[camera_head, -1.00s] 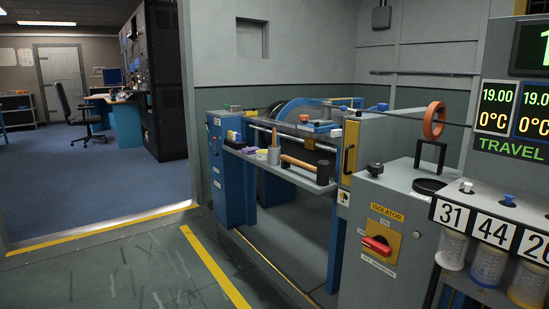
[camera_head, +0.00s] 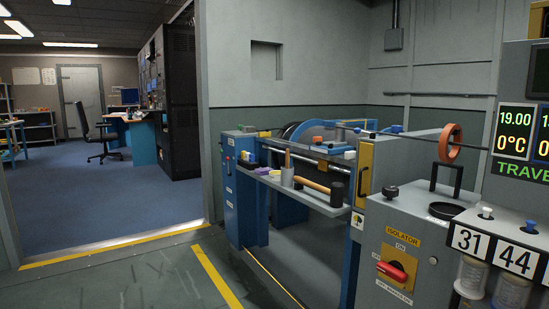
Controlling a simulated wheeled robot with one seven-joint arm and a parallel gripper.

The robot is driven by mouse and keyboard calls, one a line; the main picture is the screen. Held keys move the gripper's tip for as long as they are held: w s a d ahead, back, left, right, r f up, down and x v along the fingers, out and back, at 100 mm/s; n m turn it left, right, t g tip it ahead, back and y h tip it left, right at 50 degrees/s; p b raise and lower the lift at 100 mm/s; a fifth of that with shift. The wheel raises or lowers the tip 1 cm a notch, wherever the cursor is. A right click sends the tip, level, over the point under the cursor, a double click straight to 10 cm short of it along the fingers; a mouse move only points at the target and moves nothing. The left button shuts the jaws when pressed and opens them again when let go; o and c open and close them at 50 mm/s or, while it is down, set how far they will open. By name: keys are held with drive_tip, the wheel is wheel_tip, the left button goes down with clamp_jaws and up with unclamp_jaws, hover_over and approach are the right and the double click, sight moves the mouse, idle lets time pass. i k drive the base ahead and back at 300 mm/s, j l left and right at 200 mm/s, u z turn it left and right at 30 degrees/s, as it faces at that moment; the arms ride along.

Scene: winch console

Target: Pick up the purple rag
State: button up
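A small purple patch (camera_head: 249,165), which looks like the purple rag, lies near the left end of the narrow grey shelf (camera_head: 325,205) on the front of the winch machine. It is small at this distance, so its folds and exact outline cannot be told. Small yellow items lie close beside it. My gripper is not in view.
The shelf also holds a grey pot (camera_head: 287,177) with a wooden handle in it and a mallet (camera_head: 320,187). A grey isolator cabinet (camera_head: 400,250) with a red switch stands at the right. Green floor with a yellow line (camera_head: 217,277) is clear at left front.

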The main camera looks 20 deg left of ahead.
sight(265, 170)
drive_tip(key=i+j+u, duration=0.2)
drive_tip(key=i+j, duration=0.2)
drive_tip(key=i+j+u, duration=0.15)
drive_tip(key=i+j, duration=0.15)
drive_tip(key=i, duration=0.25)
drive_tip(key=i+j+u, duration=0.2)
drive_tip(key=i, duration=0.35)
drive_tip(key=k+j, duration=0.05)
drive_tip(key=j, duration=0.05)
